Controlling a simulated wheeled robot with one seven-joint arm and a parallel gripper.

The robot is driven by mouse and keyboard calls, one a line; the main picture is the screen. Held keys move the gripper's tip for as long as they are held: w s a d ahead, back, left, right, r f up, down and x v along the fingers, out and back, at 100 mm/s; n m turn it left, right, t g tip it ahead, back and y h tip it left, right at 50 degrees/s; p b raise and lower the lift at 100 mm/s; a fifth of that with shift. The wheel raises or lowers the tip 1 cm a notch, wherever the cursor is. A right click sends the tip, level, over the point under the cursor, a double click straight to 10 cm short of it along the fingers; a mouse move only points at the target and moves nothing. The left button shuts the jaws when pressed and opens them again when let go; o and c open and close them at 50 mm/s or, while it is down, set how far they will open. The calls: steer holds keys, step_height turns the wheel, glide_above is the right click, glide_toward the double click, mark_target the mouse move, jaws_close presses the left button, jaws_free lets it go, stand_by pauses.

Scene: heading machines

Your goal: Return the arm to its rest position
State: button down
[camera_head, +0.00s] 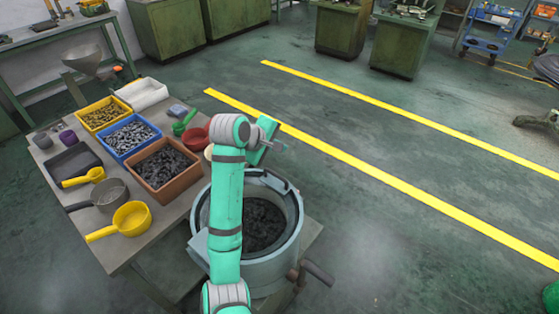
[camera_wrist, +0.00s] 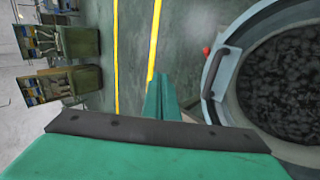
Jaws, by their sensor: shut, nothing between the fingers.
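My arm, teal with grey joints, stretches up from the bottom of the head view over the near rim of a round grey drum. My gripper (camera_head: 284,146) is at its far end, above the drum's back edge, shut and empty. In the wrist view, part of the teal gripper (camera_wrist: 160,98) shows in the middle, behind a dark bar and a teal surface that cover the bottom. The wrist view looks sideways across the floor, with the drum at the right.
The drum (camera_head: 291,245) holds dark pieces. To its left, a table (camera_head: 125,255) carries yellow, blue and brown bins (camera_head: 173,181), scoops and a yellow pan (camera_head: 131,218). Green cabinets (camera_head: 405,45) stand at the back.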

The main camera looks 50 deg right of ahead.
steer(key=shift+r, duration=2.1)
